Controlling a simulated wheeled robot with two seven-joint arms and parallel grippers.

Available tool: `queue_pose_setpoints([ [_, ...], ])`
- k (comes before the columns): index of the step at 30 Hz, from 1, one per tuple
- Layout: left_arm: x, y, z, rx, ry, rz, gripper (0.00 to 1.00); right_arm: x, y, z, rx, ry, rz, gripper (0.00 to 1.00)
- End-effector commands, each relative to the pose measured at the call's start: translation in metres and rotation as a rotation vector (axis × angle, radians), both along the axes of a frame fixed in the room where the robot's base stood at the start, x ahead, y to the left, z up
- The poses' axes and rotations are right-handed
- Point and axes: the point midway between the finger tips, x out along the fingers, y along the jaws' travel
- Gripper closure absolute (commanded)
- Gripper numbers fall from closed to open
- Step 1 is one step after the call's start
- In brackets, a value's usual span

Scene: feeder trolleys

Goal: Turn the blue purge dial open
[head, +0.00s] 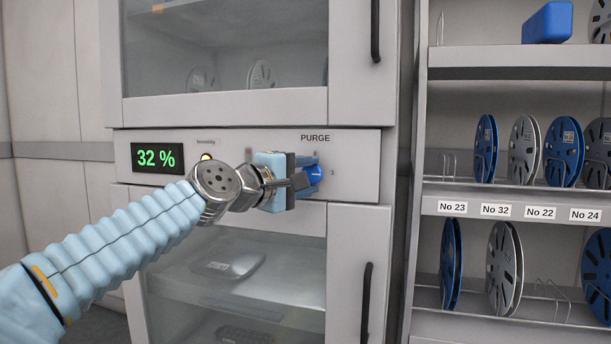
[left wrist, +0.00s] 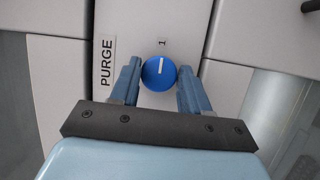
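The blue purge dial (head: 315,176) is on the light panel under the PURGE label, at the right end of the panel in the head view. In the left wrist view the round dial (left wrist: 159,74) shows whole, and its white line points towards the mark 1 (left wrist: 162,43). My left gripper (head: 303,180) is right at the dial, reaching in from the left. In the left wrist view its two fingers (left wrist: 159,80) stand apart, one on each side of the dial, with a narrow gap at each side. My right gripper is in neither view.
A humidity display (head: 157,158) reading 32 % sits on the same panel. Glass-doored compartments lie above and below, with dark upright handles (head: 367,300). At the right, a shelf rack (head: 470,205) holds several blue and grey reels.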

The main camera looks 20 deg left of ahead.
Motion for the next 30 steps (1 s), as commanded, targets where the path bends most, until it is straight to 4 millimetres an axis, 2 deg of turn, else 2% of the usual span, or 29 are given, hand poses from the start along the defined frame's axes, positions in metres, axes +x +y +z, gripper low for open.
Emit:
queue_pose_setpoints([
  [1,0.000,-0.001,-0.001,0.001,0.003,-0.002,0.46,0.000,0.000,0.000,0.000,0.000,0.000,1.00],
  [4,0.000,-0.001,-0.001,0.001,0.002,-0.001,0.33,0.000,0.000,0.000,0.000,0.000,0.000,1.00],
  [14,-0.004,0.002,0.000,-0.001,-0.001,0.001,0.33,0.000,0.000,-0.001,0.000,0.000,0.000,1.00],
  [17,-0.015,0.008,0.000,-0.001,-0.002,0.002,0.33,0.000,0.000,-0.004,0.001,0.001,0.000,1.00],
  [27,-0.089,0.041,0.000,-0.002,-0.002,0.002,0.33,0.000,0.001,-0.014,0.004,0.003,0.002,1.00],
  [30,-0.106,0.048,0.000,-0.001,-0.001,0.001,0.33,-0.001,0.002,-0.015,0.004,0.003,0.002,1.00],
])
